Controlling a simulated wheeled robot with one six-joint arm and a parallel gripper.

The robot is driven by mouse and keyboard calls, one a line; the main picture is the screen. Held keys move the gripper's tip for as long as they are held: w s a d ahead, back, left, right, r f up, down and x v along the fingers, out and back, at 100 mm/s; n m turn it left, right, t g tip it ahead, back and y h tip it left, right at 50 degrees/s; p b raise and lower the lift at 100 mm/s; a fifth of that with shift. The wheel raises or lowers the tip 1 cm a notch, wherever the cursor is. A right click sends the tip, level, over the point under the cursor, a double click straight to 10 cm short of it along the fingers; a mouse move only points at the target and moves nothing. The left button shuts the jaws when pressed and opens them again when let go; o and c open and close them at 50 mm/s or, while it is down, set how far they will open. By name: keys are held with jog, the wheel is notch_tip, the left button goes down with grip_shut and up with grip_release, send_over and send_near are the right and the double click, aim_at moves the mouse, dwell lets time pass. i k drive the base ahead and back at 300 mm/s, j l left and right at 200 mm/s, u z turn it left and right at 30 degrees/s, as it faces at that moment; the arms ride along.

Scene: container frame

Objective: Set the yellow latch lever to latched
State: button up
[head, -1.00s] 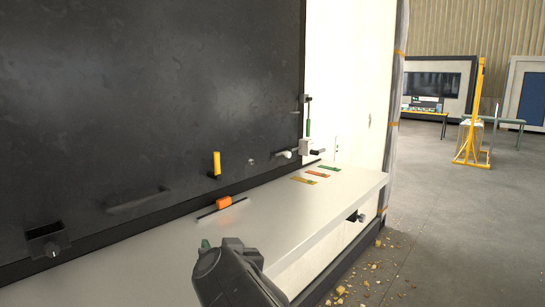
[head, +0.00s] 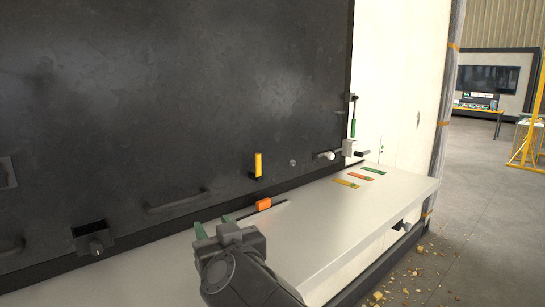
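The yellow latch lever (head: 258,165) stands upright on a small dark mount low on the black panel (head: 230,80), in the middle of the head view. My gripper (head: 214,226) is in the lower middle of the view, over the white ledge, lower and to the left of the lever. Its two green-tipped fingers show apart with nothing between them. It is clear of the lever. The lever is fully visible.
An orange slider (head: 264,204) sits in a slot on the white ledge (head: 330,220) below the lever. A white knob (head: 327,155), a green-handled part (head: 352,128) and colored plates (head: 360,176) are right.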

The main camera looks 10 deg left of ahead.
aim_at(257, 176)
jog(key=i+l, duration=0.15)
jog(key=i, duration=0.25)
jog(key=i+l, duration=0.1)
jog(key=i, duration=0.25)
jog(key=i+l, duration=0.15)
jog(key=i, duration=0.25)
